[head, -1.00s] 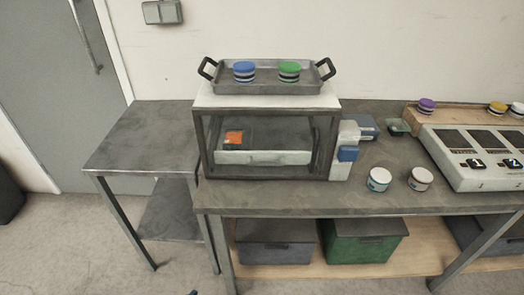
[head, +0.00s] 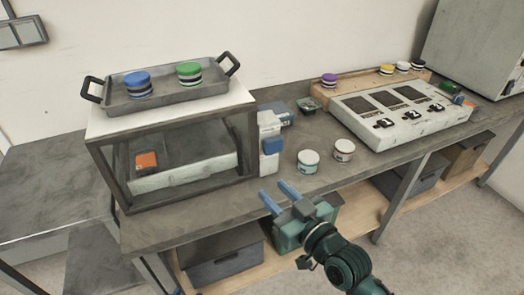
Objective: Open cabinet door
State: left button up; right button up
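The cabinet (head: 103,170) is a dark-framed box with a white top and a clear front, on the workbench at the left in the head view. Inside it are a pale drawer-like block (head: 190,173) and an orange item (head: 146,160). A light grey unit with a blue block (head: 271,146) stands at the cabinet's right side. My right gripper (head: 278,195) is open and empty, its two blue fingers apart. It shows in front of the bench edge, right of the cabinet and below the blue block. I cannot make out my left gripper.
A tray (head: 160,98) with blue and green round items rests on the cabinet. Two small jars (head: 308,163) stand right of the cabinet. A white switch panel (head: 390,120) lies farther right. Bins stand on the shelf below. A lower side table (head: 50,190) is at the left.

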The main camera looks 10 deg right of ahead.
aim_at(241, 150)
jog(key=x, duration=0.4)
jog(key=r+x, duration=0.1)
jog(key=x, duration=0.8)
jog(key=shift+w+d+r+p, duration=0.1)
jog(key=shift+w+r+p, duration=0.25)
jog(key=shift+w, duration=0.1)
jog(key=shift+c, duration=0.2)
grip_shut()
